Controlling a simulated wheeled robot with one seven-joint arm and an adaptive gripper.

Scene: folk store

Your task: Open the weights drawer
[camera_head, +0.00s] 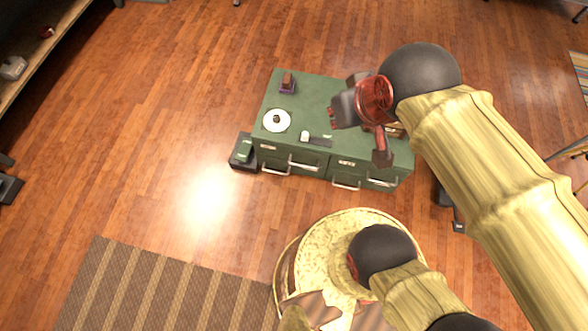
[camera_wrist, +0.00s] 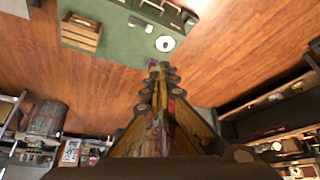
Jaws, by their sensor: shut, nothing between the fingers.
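A green cabinet (camera_head: 310,95) stands on the floor ahead, with several drawers with pale metal handles (camera_head: 305,165) along its front. Small label plates show on the drawer fronts, too small to read, so I cannot tell which is the weights drawer. The drawers look shut. My gripper (camera_head: 335,112) hangs over the cabinet top, apart from the handles. In the wrist view its fingers (camera_wrist: 155,68) are together and empty, with the green top (camera_wrist: 115,45) beyond them.
On the cabinet top are a white disc (camera_head: 277,120), a small dark object (camera_head: 287,83) and, in the wrist view, a wooden crate (camera_wrist: 82,33). A dark box with a green item (camera_head: 243,151) stands at its left. A striped rug (camera_head: 160,290) lies lower left; wooden floor is clear between.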

